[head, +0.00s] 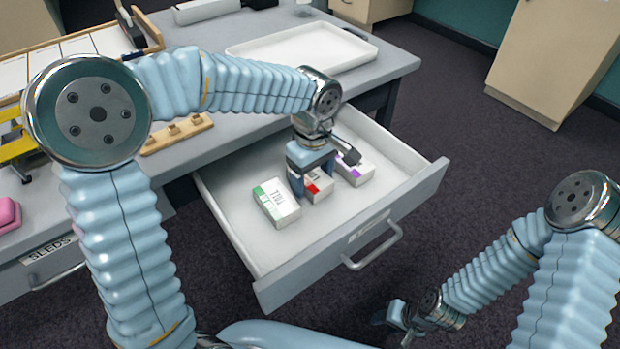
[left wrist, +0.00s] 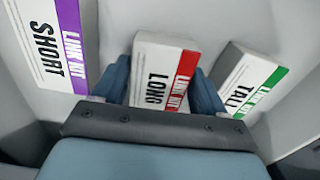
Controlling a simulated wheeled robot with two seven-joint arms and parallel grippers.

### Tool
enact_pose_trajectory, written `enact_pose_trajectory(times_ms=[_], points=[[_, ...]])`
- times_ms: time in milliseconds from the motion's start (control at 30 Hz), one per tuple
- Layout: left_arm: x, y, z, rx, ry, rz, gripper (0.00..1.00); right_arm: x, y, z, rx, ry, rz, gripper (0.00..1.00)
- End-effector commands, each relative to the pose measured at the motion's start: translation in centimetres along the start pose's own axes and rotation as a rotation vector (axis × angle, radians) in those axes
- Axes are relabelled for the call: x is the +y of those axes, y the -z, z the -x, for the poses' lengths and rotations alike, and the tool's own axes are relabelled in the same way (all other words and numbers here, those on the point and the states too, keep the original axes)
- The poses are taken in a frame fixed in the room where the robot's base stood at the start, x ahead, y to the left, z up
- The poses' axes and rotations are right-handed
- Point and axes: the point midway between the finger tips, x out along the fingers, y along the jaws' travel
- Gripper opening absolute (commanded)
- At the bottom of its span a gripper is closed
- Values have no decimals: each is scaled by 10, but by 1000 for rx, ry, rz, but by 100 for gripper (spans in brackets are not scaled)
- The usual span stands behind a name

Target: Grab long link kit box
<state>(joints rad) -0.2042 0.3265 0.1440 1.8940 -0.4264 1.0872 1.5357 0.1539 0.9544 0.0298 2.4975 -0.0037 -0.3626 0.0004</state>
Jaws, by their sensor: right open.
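The long link kit box (head: 318,187) is white with a red band and sits in the open drawer, partly hidden by my left gripper (head: 312,180). In the left wrist view, the long link kit box (left wrist: 160,72) reads LONG and lies between the two fingers of my left gripper (left wrist: 163,88). The fingers lie close against its two sides, with no clear gap. The box appears to rest in the drawer. My right gripper (head: 393,322) is open and empty, low at the bottom, outside the drawer.
The white tall box (head: 276,203) with a green band is left of the long box; the short box (head: 355,170) with a purple band is right. The drawer (head: 250,245) has raised walls and a front handle (head: 372,248). A white tray (head: 300,50) stands on the desk.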

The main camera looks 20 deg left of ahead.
Motion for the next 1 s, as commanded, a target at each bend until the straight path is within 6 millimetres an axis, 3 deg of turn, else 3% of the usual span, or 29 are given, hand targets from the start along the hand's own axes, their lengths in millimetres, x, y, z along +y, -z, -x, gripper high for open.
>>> enact_pose_trajectory(times_ms=[33,233,500,667,767,1000], points=[[0,0,0,0,0,0,64,0,0,0,0,0,0,43],[0,0,0,0,0,0,34,0,0,0,0,0,0,43],[0,0,2,0,-1,0,34,0,0,0,0,0,0,43],[1,0,14,1,-2,0,34,0,0,1,0,0,0,43],[1,0,32,2,-5,0,34,-1,0,2,0,0,0,43],[-24,-38,86,2,-7,-4,34,0,0,0,0,0,0,43]])
